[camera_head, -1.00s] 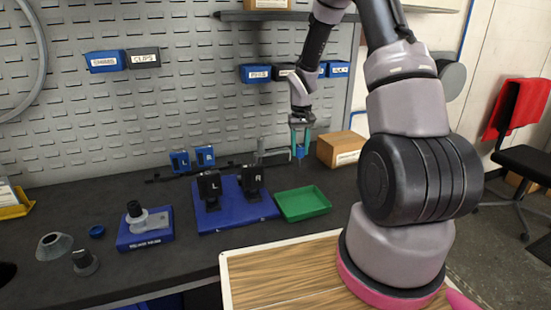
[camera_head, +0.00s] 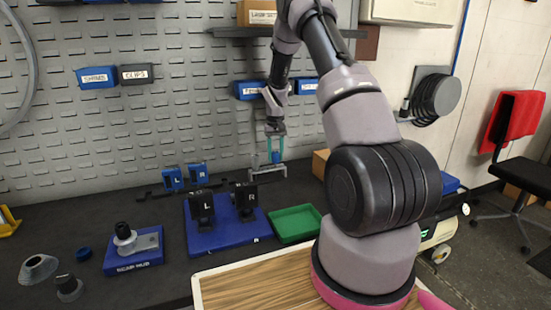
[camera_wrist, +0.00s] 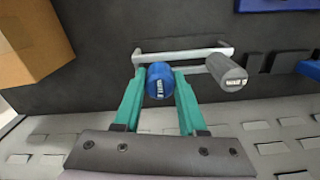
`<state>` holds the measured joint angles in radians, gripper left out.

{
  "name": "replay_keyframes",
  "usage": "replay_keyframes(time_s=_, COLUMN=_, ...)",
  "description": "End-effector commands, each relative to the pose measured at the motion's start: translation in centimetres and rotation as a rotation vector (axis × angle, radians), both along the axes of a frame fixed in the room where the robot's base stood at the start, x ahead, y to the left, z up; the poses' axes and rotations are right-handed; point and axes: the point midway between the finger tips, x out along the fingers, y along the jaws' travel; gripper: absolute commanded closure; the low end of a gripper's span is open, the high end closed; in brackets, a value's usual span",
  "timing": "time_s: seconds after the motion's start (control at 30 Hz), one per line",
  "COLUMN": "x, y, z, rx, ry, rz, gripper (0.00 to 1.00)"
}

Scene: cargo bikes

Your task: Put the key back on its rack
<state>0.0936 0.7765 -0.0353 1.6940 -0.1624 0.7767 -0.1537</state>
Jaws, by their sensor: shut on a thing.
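My gripper (camera_head: 275,150) is shut on the key, a blue cylindrical handle (camera_wrist: 159,80) between its two green fingers. In the head view the blue key (camera_head: 276,158) hangs below the fingertips, at the back of the bench. The rack looks like a pale grey rail frame (camera_wrist: 185,54); in the head view it is a small grey frame (camera_head: 267,172) by the wall. The key overlaps the rack's left part in the wrist view; I cannot tell whether they touch. A grey labelled handle (camera_wrist: 228,72) sits at the rack's right end. The key's lower end is hidden.
A cardboard box (camera_wrist: 32,38) stands close beside the rack. A green tray (camera_head: 296,223), a blue base with black L and R blocks (camera_head: 232,238), and a blue hub stand (camera_head: 133,262) are on the bench. The pegboard wall (camera_head: 160,120) is close behind.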

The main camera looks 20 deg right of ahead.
Motion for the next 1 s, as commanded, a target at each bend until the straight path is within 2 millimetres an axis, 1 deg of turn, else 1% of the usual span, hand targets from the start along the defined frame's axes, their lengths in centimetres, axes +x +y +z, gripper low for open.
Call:
replay_keyframes(time_s=0.03, x=-0.1, y=0.0, z=-0.8, rx=0.001, ry=0.003, rz=0.000, gripper=1.00)
replay_keyframes(time_s=0.1, x=0.0, y=0.0, z=-1.3, rx=0.000, ry=0.001, rz=0.000, gripper=1.00)
replay_keyframes(time_s=0.33, x=0.0, y=0.0, z=-1.3, rx=0.000, ry=0.000, rz=0.000, gripper=1.00)
replay_keyframes(time_s=0.6, x=0.0, y=0.0, z=-2.1, rx=0.000, ry=0.001, rz=0.000, gripper=1.00)
replay_keyframes(time_s=0.63, x=0.0, y=0.0, z=-2.1, rx=0.000, ry=0.001, rz=0.000, gripper=0.55)
replay_keyframes(time_s=0.67, x=0.0, y=0.0, z=-2.1, rx=0.000, ry=0.001, rz=0.000, gripper=0.44)
replay_keyframes(time_s=0.7, x=0.0, y=0.0, z=-2.1, rx=0.000, ry=0.001, rz=0.000, gripper=0.29)
replay_keyframes(time_s=1.0, x=0.0, y=0.0, z=-2.0, rx=0.000, ry=0.000, rz=0.000, gripper=0.29)
